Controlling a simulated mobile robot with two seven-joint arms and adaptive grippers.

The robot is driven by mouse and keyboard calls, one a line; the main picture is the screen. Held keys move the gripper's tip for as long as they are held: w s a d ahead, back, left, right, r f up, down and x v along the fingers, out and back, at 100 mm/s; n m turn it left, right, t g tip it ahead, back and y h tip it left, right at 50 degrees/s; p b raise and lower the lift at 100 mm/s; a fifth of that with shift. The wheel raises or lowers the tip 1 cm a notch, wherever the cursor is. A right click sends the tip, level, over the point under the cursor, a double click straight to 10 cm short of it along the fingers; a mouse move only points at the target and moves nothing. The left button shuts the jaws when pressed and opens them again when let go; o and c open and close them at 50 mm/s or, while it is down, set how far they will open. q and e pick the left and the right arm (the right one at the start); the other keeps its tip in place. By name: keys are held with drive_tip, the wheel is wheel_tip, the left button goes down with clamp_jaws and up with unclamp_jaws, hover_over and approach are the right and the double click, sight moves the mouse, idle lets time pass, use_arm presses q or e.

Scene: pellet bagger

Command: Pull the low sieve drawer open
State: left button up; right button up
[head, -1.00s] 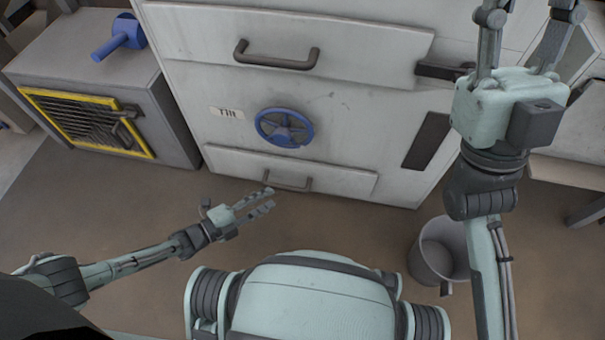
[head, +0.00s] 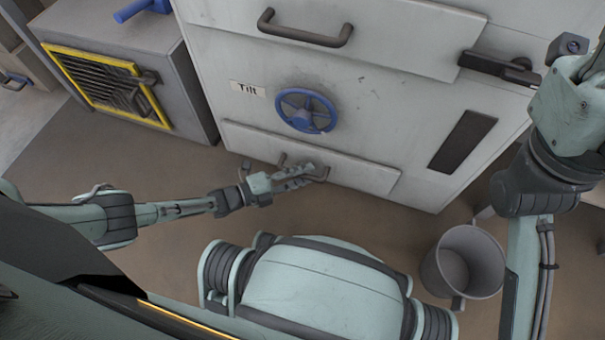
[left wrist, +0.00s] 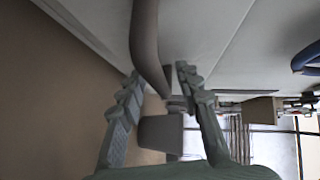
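The low sieve drawer (head: 365,174) is the pale panel at the foot of the machine in the head view, and its front looks closed. Its dark bar handle (head: 282,160) is partly covered by my left gripper (head: 312,172). In the left wrist view the handle (left wrist: 146,40) runs down between the two fingertips of my left gripper (left wrist: 159,75). The fingers are apart, one on each side of the bar, with gaps showing. My right gripper's body (head: 575,110) is at the right edge of the head view, with its fingers mostly cut off.
Above the low drawer are a blue handwheel (head: 305,111), a "Tilt" label (head: 247,89) and an upper drawer handle (head: 305,31). A grey bucket (head: 463,262) stands on the floor at right. A grey cabinet with a yellow-framed grille (head: 105,84) stands at left.

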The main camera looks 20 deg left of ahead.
use_arm(q)
drive_tip(key=shift+c, duration=0.2)
clamp_jaws()
drive_tip(key=shift+s, duration=0.15)
